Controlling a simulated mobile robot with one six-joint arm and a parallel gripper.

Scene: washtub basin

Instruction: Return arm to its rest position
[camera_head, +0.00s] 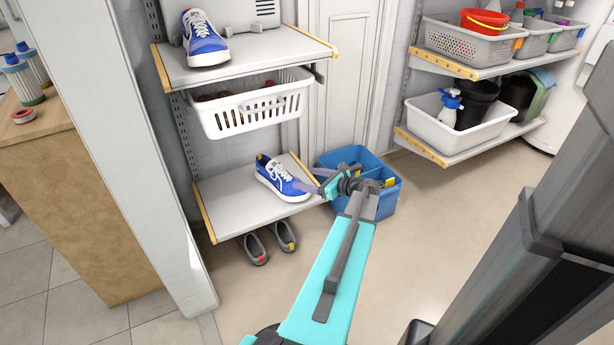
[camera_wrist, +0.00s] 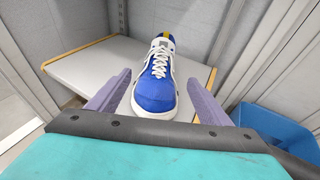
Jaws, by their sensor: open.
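My gripper (camera_head: 308,186) is stretched out over the right end of the lower shelf (camera_head: 229,207). In the wrist view its two purple fingers (camera_wrist: 155,98) are wide apart, one on each side of the toe of a blue and white sneaker (camera_wrist: 157,76). The gap between them holds nothing firmly. In the head view this sneaker (camera_head: 281,180) stands upright on the lower shelf, its toe toward my gripper. I cannot tell whether a finger touches it. My teal arm reaches up from the bottom of the head view.
A blue tub (camera_head: 384,205) stands on the floor close to my wrist. Another blue sneaker (camera_head: 204,40) is on the upper shelf, above a white basket (camera_head: 254,110). Grey shoes (camera_head: 254,249) lie under the lower shelf. Shelves with bins (camera_head: 466,45) stand right. The floor (camera_head: 420,240) right of my arm is clear.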

